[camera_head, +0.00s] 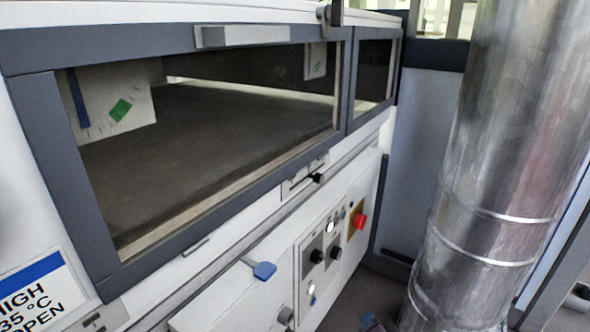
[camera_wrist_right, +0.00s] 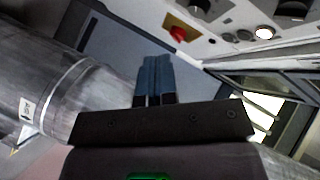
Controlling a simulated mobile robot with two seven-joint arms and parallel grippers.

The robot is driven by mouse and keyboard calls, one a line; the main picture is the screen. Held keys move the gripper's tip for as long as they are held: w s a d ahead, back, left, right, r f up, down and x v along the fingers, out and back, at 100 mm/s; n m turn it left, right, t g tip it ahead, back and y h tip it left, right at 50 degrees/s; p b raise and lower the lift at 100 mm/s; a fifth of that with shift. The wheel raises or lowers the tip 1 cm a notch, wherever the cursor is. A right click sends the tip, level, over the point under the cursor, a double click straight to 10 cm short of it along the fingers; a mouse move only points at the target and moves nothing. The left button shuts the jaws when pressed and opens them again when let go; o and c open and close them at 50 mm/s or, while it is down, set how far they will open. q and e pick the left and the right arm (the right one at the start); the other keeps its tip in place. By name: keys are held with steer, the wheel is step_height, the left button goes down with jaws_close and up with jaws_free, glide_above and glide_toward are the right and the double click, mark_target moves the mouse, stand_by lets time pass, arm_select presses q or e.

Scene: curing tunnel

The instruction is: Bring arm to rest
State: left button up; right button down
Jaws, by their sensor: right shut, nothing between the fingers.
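My right gripper (camera_wrist_right: 156,62) shows in the right wrist view, with its two blue fingers pressed side by side and nothing between them. It is clear of the curing tunnel's control panel (camera_wrist_right: 225,45) and the metal duct (camera_wrist_right: 85,105) in that view. In the head view I cannot clearly make out the gripper; a small dark bit at the bottom edge is too cut off to name. My left gripper is in neither view. The tunnel's window frame (camera_head: 180,37) fills the left and middle of the head view, its glass showing a dark, empty-looking floor inside.
The large shiny duct (camera_head: 505,130) stands at the right. A temperature sign (camera_head: 35,295) is at lower left. A narrow gap of floor lies between tunnel and duct.

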arm_select(q)
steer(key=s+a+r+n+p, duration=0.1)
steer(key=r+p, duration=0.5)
steer(key=p, duration=0.7)
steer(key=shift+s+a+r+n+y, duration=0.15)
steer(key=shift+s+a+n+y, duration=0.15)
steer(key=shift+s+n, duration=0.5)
arm_select(e)
steer(key=s+d+r+n+g+h, duration=0.1)
steer(key=s+r, duration=0.4)
steer(key=s, duration=0.9)
steer(key=s+d+r+n+g, duration=0.1)
steer(key=s+d+r+n, duration=0.3)
steer(key=s, duration=1)
steer(key=s+d+r+n+g+h, duration=0.1)
steer(key=s+r+n, duration=0.4)
steer(key=s, duration=0.9)
steer(key=shift+s+d+r+g+h, duration=0.25)
steer(key=shift+d+r+g, duration=0.3)
steer(key=shift+d, duration=0.6)
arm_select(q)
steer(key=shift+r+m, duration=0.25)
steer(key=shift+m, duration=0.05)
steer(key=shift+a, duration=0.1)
arm_select(e)
steer(key=shift+w+a, duration=0.1)
